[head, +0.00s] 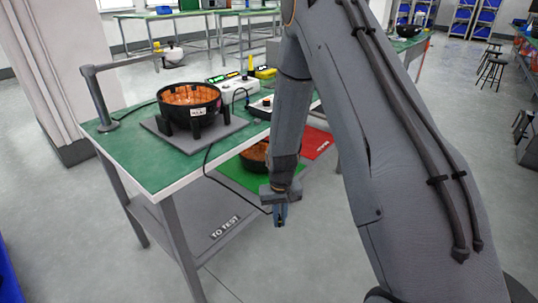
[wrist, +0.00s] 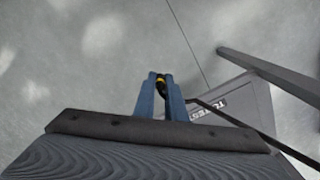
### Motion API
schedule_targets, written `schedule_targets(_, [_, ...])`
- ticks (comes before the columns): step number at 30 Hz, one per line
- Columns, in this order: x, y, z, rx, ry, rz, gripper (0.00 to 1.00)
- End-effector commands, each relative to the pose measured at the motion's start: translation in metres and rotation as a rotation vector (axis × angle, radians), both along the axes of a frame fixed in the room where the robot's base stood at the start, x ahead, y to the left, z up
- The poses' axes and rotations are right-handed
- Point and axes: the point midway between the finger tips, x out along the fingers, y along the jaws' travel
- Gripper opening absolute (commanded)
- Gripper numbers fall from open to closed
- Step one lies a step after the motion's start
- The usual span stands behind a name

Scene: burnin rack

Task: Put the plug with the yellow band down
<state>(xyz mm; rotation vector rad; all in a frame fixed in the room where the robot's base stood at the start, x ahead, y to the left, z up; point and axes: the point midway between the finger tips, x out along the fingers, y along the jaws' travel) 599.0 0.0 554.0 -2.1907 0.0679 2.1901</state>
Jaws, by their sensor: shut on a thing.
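My gripper (head: 280,218) hangs in front of the bench's near edge, at about lower-shelf height, pointing down. In the wrist view its blue fingers (wrist: 161,82) are closed on a small dark plug with a yellow band (wrist: 161,85). A black cable (wrist: 215,112) runs off from the plug side to the lower right. In the head view a cable (head: 206,165) loops over the bench edge toward my gripper; the plug is too small to make out there. Below the fingers the wrist view shows grey floor.
The green-topped bench (head: 130,155) carries a black ring-shaped part with copper inside (head: 190,112) on a grey plate (head: 160,128), plus a white tester (head: 235,92). A grey post (head: 95,95) stands at left. The lower shelf (head: 195,222) has green and red mats and another part (head: 256,154).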

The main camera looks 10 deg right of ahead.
Motion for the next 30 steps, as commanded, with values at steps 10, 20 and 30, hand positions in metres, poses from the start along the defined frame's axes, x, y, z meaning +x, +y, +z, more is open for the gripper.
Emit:
schedule_targets(10, [0.033,0.0,-0.101,0.0,0.001,-0.021,0.0])
schedule_targets(20, [0.061,0.0,-0.188,0.0,0.0,-0.043,0.0])
schedule_targets(30, [0.089,0.0,-0.279,0.0,0.001,-0.065,0.0])
